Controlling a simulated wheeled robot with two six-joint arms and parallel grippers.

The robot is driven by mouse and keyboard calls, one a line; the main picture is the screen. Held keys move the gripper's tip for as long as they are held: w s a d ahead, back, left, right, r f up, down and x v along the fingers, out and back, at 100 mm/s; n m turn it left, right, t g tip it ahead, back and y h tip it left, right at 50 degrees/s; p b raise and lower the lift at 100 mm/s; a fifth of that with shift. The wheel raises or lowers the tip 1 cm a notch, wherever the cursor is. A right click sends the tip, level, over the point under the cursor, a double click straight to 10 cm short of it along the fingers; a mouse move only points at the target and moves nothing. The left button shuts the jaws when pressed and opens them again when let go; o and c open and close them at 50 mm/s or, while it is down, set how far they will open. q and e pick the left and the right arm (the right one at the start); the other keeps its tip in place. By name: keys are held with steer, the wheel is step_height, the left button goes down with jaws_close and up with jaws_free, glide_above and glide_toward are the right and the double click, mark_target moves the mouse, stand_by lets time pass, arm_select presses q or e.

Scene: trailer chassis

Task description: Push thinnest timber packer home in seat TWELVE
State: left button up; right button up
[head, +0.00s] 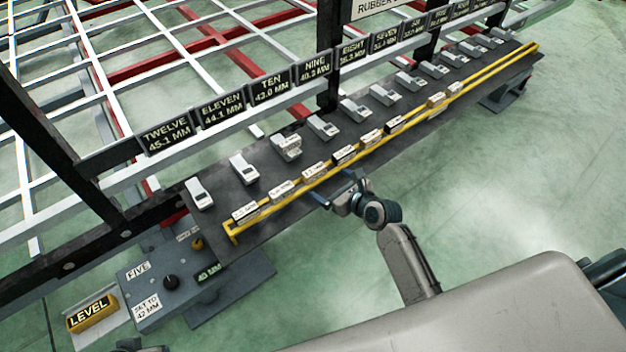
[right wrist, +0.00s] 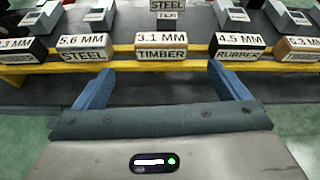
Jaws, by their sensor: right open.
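The timber packer (right wrist: 162,47), marked 3.1 MM TIMBER, stands in the yellow-edged rack, centred ahead of my right gripper in the right wrist view. In the head view it appears to be the tan-sided block (head: 314,171). My right gripper (head: 340,192) is open and empty, just outside the yellow rail; its blue fingers (right wrist: 166,88) reach towards the packer from either side, short of it. The TWELVE sign (head: 165,137), reading 45.1 MM, stands at the left end, with a pale seat block (head: 199,194) near it on the dark bench.
In the right wrist view, a 5.6 MM steel packer (right wrist: 87,48) and a 4.5 MM rubber packer (right wrist: 239,46) flank the timber one. The yellow rail (head: 290,202) runs along the bench front. A control box (head: 160,285) stands at lower left. Green floor (head: 520,180) is clear at right.

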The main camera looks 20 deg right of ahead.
mark_target(315, 171)
steer(key=shift+m, duration=0.4)
steer(key=w, duration=0.1)
steer(key=w+a+b, duration=0.1)
steer(key=w, duration=0.1)
steer(key=w+a, duration=0.1)
steer(key=w, duration=0.1)
steer(key=shift+w+f, duration=0.1)
steer(key=shift+f, duration=0.3)
steer(key=b+x, duration=0.2)
steer(key=x, duration=0.3)
steer(key=shift+d, duration=0.15)
steer(key=shift+w, duration=0.25)
arm_select(q)
steer(key=w+d+f+t, duration=0.1)
steer(key=w+d+f+t+h, duration=0.1)
steer(key=shift+d+t, duration=0.35)
steer(key=shift+t, duration=0.05)
steer(key=shift+r, duration=0.1)
arm_select(e)
steer(key=shift+c, duration=0.4)
steer(key=c, duration=1)
